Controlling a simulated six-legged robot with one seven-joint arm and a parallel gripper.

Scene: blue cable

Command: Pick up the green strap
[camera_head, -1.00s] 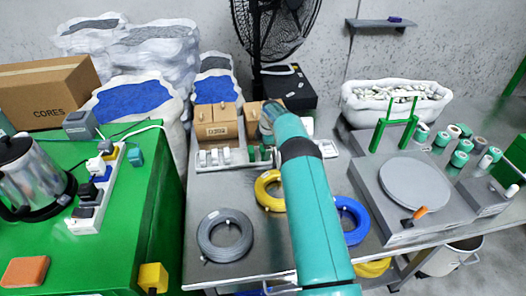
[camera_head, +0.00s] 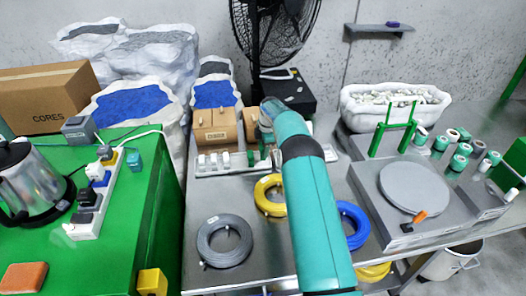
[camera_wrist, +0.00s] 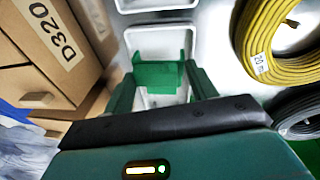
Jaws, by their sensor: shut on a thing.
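The green strap (camera_wrist: 158,76) shows in the wrist view as a short green piece between my gripper's two dark green fingers. My gripper (camera_wrist: 160,84) is shut on it, with a finger on each side. Behind and below it is a white tray compartment (camera_wrist: 158,42), which looks empty where visible. In the head view, my teal arm reaches over the white tray (camera_head: 208,170) at the back of the metal bench. There the fingers are small and partly hidden, and I cannot tell them from the strap.
Cardboard boxes (camera_head: 214,126) stand close left of the gripper. A yellow cable coil (camera_head: 268,198), a grey coil (camera_head: 224,241) and a blue coil (camera_head: 354,226) lie on the bench. A turntable scale (camera_head: 413,187) stands to the right. The bench front beside the grey coil is clear.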

